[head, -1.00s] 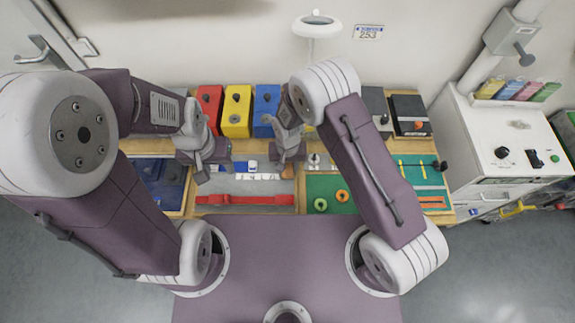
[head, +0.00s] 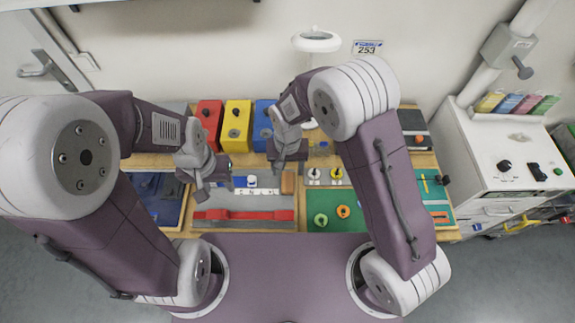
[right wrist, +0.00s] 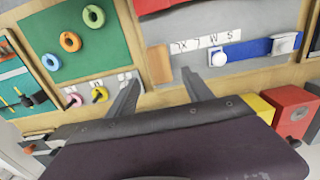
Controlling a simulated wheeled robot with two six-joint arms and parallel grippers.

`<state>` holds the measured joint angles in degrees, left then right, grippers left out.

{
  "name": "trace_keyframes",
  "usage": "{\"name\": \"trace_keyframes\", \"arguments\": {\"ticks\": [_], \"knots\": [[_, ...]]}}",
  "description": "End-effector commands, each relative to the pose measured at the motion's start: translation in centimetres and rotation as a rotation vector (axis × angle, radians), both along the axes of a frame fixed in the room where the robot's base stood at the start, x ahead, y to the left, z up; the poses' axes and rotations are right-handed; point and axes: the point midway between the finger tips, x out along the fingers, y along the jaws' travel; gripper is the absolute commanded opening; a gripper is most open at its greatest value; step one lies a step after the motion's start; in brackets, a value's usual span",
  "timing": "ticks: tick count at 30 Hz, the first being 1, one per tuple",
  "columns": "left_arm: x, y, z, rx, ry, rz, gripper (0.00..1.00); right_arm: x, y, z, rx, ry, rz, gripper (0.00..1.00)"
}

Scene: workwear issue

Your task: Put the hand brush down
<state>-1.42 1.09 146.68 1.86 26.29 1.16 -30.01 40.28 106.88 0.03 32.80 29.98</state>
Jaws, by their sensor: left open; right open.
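No hand brush can be told for certain. A long red item (head: 243,215) lies on the grey mat (head: 270,203) in the head view; its end shows at the top of the right wrist view (right wrist: 150,5). A blue bar with white knobs (right wrist: 245,48) lies beside letter tiles on that mat. My left gripper (head: 205,192) is open and empty above the mat's left edge. My right gripper (head: 288,166) is open behind the mat. Its fingers (right wrist: 161,80) show nothing between them in the right wrist view.
A red box (head: 208,118), a yellow box (head: 236,125) and a blue box (head: 263,120) stand at the back. A green mat (head: 335,218) with coloured rings lies to the right. A blue tray (head: 160,195) lies left. A white cabinet (head: 515,155) stands far right.

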Motion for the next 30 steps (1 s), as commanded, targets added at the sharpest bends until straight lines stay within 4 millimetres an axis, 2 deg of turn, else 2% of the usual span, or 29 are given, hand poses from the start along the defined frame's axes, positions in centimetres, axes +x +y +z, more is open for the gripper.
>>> {"name": "trace_keyframes", "arguments": {"ticks": [3,6,15,17,20,21,24,27,30], "knots": [[0.0,0.0,-0.4,0.0,0.0,0.0,0.46,0.1,0.0,1.9,0.002,-0.003,0.0,0.59],[0.0,0.0,-0.5,0.0,0.0,0.0,0.46,0.0,0.0,2.8,0.0,-0.001,0.0,0.59],[0.0,0.0,-0.4,0.0,0.0,0.0,0.46,0.0,0.0,3.1,-0.001,0.001,0.0,0.59],[0.0,0.0,-0.4,0.0,0.0,0.0,0.46,-0.1,-0.6,3.3,0.001,-0.001,-0.003,0.59],[0.0,0.0,-0.4,0.0,0.0,0.0,0.46,-0.8,-5.2,5.3,0.014,-0.022,-0.02,0.59],[0.0,0.0,-0.4,0.0,0.0,0.0,0.46,-1.8,-7.9,6.2,0.019,-0.034,-0.026,0.59],[0.0,0.0,-0.4,0.0,0.0,0.0,0.46,-5.1,-13.5,7.8,0.025,-0.069,-0.032,0.59],[0.0,0.0,-0.4,0.0,0.0,0.0,0.46,-8.1,-16.7,8.4,0.021,-0.095,-0.032,0.59],[0.0,0.0,-0.4,0.0,0.0,0.0,0.46,-9.7,-17.8,8.4,0.018,-0.105,-0.028,0.59]]}}
